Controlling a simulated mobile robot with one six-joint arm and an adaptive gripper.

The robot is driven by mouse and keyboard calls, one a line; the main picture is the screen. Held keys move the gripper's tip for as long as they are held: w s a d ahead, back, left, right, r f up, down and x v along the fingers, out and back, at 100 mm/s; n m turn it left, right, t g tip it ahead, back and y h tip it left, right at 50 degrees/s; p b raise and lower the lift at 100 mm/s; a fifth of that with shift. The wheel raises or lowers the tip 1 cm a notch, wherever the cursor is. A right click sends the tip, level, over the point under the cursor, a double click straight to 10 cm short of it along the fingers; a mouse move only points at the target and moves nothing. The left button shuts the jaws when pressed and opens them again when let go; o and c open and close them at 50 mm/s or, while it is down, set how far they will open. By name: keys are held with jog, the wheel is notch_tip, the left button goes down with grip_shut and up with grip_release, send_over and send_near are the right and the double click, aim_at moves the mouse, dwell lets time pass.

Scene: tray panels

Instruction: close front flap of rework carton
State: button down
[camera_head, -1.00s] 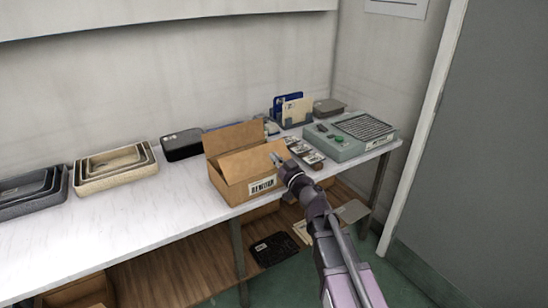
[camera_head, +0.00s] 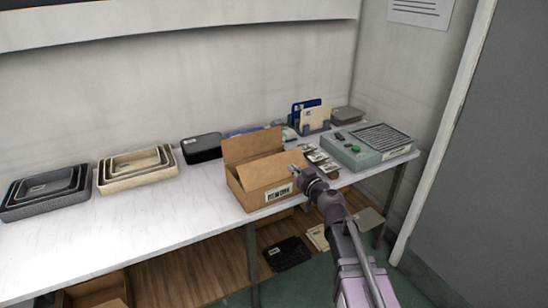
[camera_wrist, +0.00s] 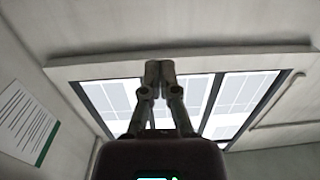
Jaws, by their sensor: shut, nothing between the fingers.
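The rework carton (camera_head: 258,203) is a brown cardboard box with a white label on its front face, standing on the white bench near the front edge. Its rear flap (camera_head: 252,145) stands up at the back. Its front flap (camera_head: 268,173) slopes up and inward over the opening, not lying flat. My gripper (camera_head: 294,170) is at the carton's right front corner, close to the right end of the front flap; I cannot tell whether it touches. In the wrist view my gripper (camera_wrist: 159,68) has its fingers together with nothing between them, pointing up toward the ceiling windows.
Nested dark trays (camera_head: 47,208) and beige trays (camera_head: 138,183) stand to the left, a black case (camera_head: 202,147) behind. A grey-green device (camera_head: 345,157) and small packets (camera_head: 318,158) lie to the right. The bench left of the carton is clear.

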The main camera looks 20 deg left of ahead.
jog(key=shift+a, duration=0.1)
send_over(274, 166)
jog(key=v, duration=0.2)
jog(key=shift+s+f, duration=0.1)
jog(key=shift+f, duration=0.15)
jog(key=shift+f+b, duration=0.55)
jog(key=shift+b, duration=0.2)
jog(key=shift+w+a+f+b, duration=0.75)
jog(key=shift+w+f+b, duration=0.05)
jog(key=shift+f+b, duration=0.15)
